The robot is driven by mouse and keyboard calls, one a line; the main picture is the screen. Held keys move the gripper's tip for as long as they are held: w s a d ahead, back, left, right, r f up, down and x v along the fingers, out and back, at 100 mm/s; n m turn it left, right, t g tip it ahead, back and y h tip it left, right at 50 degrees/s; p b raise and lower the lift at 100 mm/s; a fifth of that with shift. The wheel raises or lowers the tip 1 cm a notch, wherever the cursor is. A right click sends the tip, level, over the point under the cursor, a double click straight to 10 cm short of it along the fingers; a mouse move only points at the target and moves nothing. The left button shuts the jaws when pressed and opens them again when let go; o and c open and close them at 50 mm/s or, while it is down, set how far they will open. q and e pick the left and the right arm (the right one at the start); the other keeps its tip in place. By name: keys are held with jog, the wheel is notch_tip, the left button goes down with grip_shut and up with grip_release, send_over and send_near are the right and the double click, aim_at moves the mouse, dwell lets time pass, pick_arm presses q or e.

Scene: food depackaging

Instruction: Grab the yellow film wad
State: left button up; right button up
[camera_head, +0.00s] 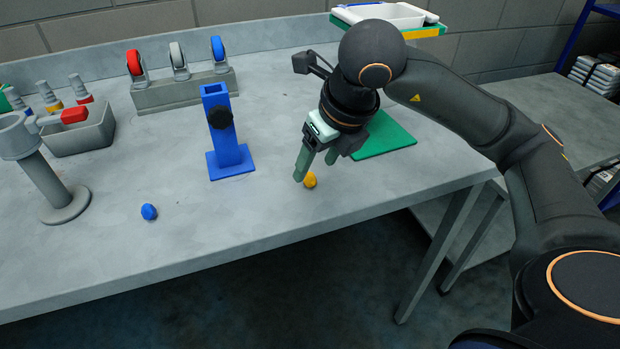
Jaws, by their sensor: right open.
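The yellow film wad (310,180) is a small orange-yellow lump on the grey table near its front edge. My right gripper (316,168) points down just above and beside the wad. Its two green fingers are apart, with one finger to the left of the wad and the other behind it to the right. Nothing shows between the fingers clear of the table, and I cannot tell whether a finger touches the wad. My left gripper is not in view.
A blue wad (149,212) lies at the left. A blue stand (229,140) rises left of my gripper, and a green mat (385,137) lies to the right. A grey post (50,180) stands at far left. The table (240,215) is clear around the yellow wad's front.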

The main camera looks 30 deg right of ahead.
aim_at(311, 174)
jog(key=x, duration=0.4)
jog(key=shift+r, duration=0.1)
grip_shut()
dwell(0.3)
